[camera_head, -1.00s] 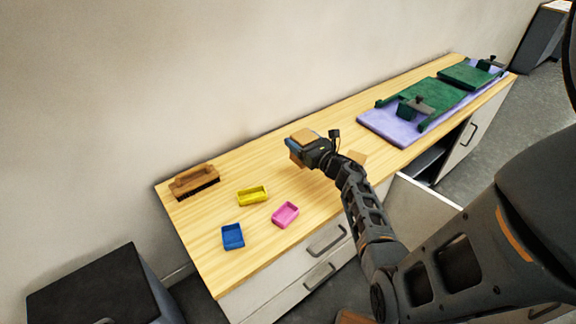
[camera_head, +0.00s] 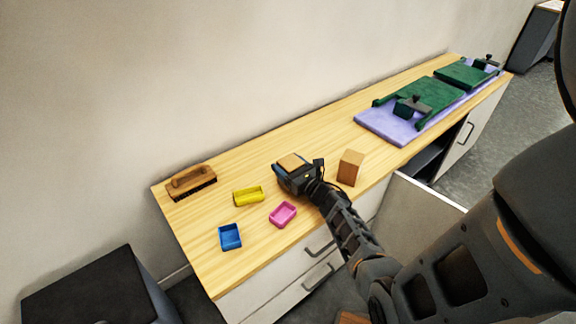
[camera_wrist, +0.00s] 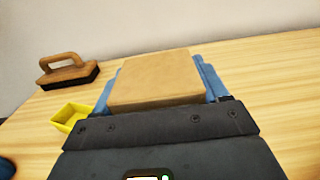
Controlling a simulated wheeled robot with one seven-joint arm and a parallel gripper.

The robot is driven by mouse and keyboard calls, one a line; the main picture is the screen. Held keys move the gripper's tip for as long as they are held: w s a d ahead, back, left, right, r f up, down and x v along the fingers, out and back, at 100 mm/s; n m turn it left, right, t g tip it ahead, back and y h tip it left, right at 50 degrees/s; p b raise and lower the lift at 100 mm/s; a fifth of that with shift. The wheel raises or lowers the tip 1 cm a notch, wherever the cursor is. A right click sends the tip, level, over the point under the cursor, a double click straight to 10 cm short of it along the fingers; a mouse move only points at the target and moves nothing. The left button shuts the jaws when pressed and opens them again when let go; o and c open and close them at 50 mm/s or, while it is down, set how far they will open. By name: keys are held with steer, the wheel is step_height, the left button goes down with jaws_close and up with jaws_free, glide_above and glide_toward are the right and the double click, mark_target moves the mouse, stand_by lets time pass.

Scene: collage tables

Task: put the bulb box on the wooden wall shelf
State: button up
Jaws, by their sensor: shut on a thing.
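My gripper (camera_head: 290,168) is over the wooden counter, its blue fingers shut on a plain tan box (camera_head: 289,161). In the wrist view the tan box (camera_wrist: 156,77) sits between the two fingers, with its flat top facing the camera. No label shows, so I cannot tell whether it is the bulb box. I cannot tell whether its underside touches the counter. A second brown box (camera_head: 350,168) stands upright on the counter, just right of my gripper. No wooden wall shelf is in view; the wall that shows is bare.
The wooden counter (camera_head: 225,250) holds a brush (camera_head: 191,182), a yellow tray (camera_head: 248,196), a pink tray (camera_head: 283,214) and a blue tray (camera_head: 230,236) to the left. Green racks (camera_head: 432,93) lie on a purple mat (camera_head: 372,125) at right.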

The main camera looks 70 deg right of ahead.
steer(key=shift+f+b, duration=0.2)
steer(key=shift+b, duration=0.1)
steer(key=o, duration=1.1)
steer(key=shift+r, duration=0.1)
